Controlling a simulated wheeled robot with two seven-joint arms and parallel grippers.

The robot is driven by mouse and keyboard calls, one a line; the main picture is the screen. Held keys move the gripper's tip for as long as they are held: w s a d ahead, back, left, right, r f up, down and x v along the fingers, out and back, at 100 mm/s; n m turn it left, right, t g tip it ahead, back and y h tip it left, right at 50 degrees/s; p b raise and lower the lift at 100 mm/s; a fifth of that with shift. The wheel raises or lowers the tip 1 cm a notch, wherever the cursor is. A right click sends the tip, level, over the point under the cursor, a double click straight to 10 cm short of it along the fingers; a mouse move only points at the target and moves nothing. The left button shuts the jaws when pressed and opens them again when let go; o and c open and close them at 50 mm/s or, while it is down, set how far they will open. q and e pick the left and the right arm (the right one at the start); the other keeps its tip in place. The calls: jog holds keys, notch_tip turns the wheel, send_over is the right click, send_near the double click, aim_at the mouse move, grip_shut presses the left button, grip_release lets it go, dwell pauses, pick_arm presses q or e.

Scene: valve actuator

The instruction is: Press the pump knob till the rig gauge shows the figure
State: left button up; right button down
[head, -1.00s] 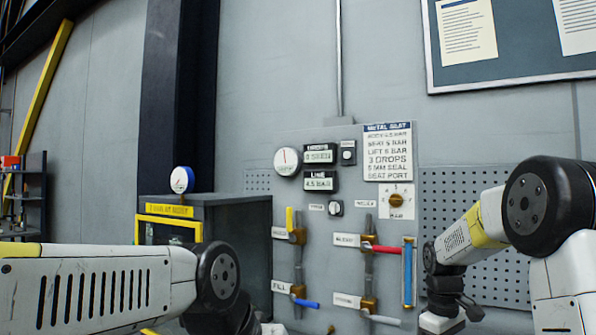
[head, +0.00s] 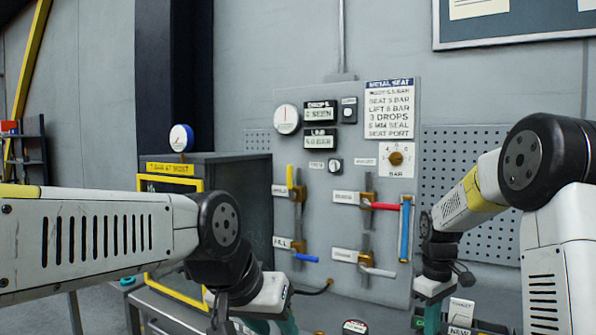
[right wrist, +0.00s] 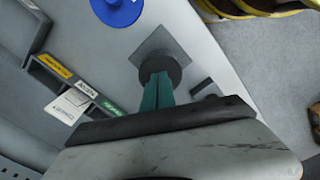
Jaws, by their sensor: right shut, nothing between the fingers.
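A round white dial gauge (head: 286,119) is on the grey wall panel, beside a dark LINE display (head: 320,139) with a small BAR reading, roughly 4.9. Another round gauge (head: 181,138) stands on the dark cabinet. In the right wrist view a dark round knob (right wrist: 165,66) sits on a square plate; I take it for the pump knob. My right gripper (right wrist: 157,85) has its teal fingers shut and empty, with their tips at the knob; contact is unclear. It also shows in the head view (head: 432,318). My left gripper (head: 275,325) is cut off by the bottom edge.
In the right wrist view a label rack (right wrist: 75,85), a blue disc (right wrist: 117,10) and a yellow ring (right wrist: 255,8) surround the knob.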

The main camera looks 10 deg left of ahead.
jog(key=shift+r, duration=1.4)
jog(key=shift+r, duration=0.1)
dwell(0.4)
jog(key=shift+r, duration=2.4)
